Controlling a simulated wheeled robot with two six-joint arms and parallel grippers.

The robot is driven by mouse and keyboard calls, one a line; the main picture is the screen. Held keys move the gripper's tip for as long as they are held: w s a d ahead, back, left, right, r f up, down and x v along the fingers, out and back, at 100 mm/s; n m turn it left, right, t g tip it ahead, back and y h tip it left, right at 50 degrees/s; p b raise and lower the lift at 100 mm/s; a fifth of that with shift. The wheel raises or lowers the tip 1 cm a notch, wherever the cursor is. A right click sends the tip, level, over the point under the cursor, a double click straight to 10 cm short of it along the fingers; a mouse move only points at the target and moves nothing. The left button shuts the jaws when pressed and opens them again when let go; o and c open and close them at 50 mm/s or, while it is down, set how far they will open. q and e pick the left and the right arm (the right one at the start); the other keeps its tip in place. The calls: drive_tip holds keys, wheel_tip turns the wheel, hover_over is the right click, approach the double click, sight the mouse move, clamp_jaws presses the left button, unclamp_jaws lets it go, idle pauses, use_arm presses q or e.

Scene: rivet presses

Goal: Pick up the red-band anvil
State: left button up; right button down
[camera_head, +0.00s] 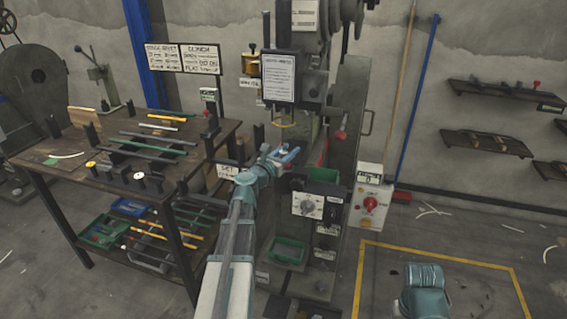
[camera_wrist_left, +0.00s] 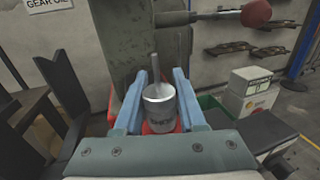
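A silver cylindrical anvil (camera_wrist_left: 160,108) with a thin upright pin and dark lettering stands between the fingers of my left gripper (camera_wrist_left: 158,98) in the left wrist view. Red shows low around its base; I cannot tell whether that is its band or a part under it. The blue fingers lie on either side of the anvil, with narrow gaps seeming to show, so the gripper looks open. In the head view my left gripper (camera_head: 281,156) is at the press (camera_head: 307,105), below its head. The anvil is too small to make out there.
A wooden workbench (camera_head: 110,185) with rods and small parts stands left of the press. A control box (camera_head: 370,205) with a red knob is on the press's right. A green bin (camera_head: 287,251) sits low in front. Yellow-lined floor at right is mostly clear.

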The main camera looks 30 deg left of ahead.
use_arm(q)
clamp_jaws()
drive_tip(key=shift+r, duration=0.15)
